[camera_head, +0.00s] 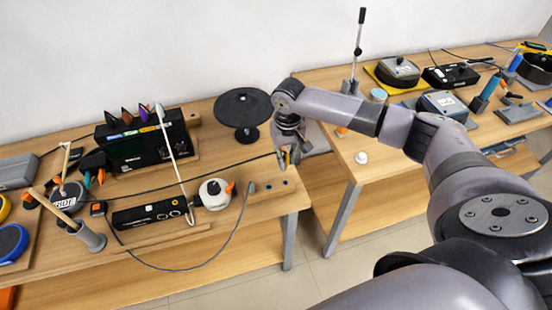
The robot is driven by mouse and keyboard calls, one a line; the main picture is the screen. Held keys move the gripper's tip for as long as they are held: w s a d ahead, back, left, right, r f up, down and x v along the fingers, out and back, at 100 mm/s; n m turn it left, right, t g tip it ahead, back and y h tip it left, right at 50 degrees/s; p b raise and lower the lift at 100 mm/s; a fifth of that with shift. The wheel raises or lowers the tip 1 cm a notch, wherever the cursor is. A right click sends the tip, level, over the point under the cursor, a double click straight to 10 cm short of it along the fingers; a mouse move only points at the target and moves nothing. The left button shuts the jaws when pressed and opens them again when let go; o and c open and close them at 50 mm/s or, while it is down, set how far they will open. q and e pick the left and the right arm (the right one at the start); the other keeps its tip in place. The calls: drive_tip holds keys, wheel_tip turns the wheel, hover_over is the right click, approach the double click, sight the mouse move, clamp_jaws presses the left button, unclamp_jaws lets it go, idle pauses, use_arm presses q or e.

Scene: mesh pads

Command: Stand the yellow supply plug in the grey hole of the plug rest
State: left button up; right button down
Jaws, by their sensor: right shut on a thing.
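My right gripper (288,160) is at the right end of the left table, pointing down. It is shut on the yellow supply plug (286,157), of which only a small yellow part shows between the fingers. A dark cable runs across the table toward it. The plug rest (264,200) is a light wooden block at the table's front right corner, with several small dark or grey spots along its top. The plug is above and behind the rest in the picture, apart from it. Which spot is the grey hole is hard to tell. My left gripper is out of view.
A black round disc stand (243,108) is behind the gripper. A grey cable curves from the box to the rest. A second table (345,150) stands at right, past a gap.

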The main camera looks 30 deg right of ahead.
drive_tip(key=shift+w+d+f, duration=0.2)
drive_tip(key=shift+w+d, duration=0.05)
drive_tip(key=shift+d, duration=0.05)
drive_tip(key=shift+s+a+r, duration=0.15)
drive_tip(key=shift+r+p, duration=0.1)
drive_tip(key=shift+p, duration=0.65)
drive_tip(key=shift+f+b, duration=0.5)
drive_tip(key=shift+f, duration=0.4)
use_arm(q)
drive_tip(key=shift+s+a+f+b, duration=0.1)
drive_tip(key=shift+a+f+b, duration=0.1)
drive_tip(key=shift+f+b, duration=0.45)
use_arm(e)
wheel_tip(320, 180, down, 4)
drive_tip(key=shift+f, duration=0.15)
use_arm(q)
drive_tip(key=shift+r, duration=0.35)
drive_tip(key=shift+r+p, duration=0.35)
